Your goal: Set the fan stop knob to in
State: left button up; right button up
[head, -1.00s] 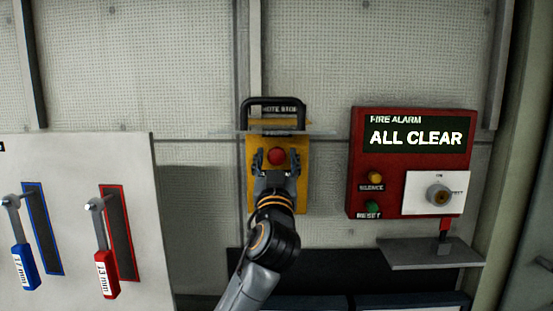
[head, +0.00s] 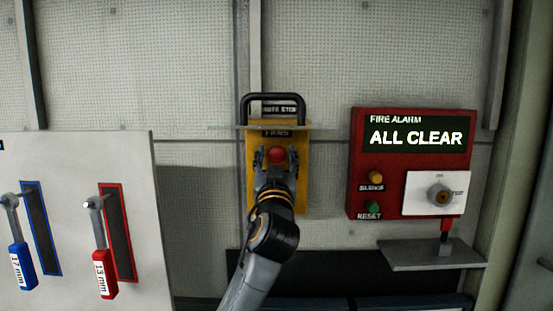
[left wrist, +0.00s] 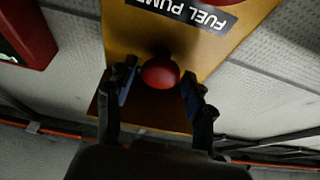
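A round red knob (head: 277,154) sits on a yellow panel (head: 303,185) on the wall, below a label reading FANS. My left gripper (head: 276,156) is open, with one finger on each side of this knob. In the left wrist view, the same red knob (left wrist: 160,72) is between and just beyond the two fingers (left wrist: 160,92), with gaps on both sides. An upside-down FUEL PUMP label shows there, with part of a second red knob (left wrist: 213,2) at the top edge. The lower panel is hidden by my arm in the head view. My right gripper is not in view.
A black handle (head: 273,97) and a thin clear ledge (head: 225,127) project above the knob. A red fire alarm box (head: 358,160) is to the right, above a small grey shelf (head: 430,256). A white tool board (head: 150,230) with blue and red wrenches is at left.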

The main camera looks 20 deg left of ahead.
pick_arm(q)
jog(key=shift+w+f, duration=0.15)
jog(key=shift+s+d+f, duration=0.1)
jog(key=shift+s+d, duration=0.05)
jog(key=shift+s, duration=0.35)
jog(key=v, duration=1.1)
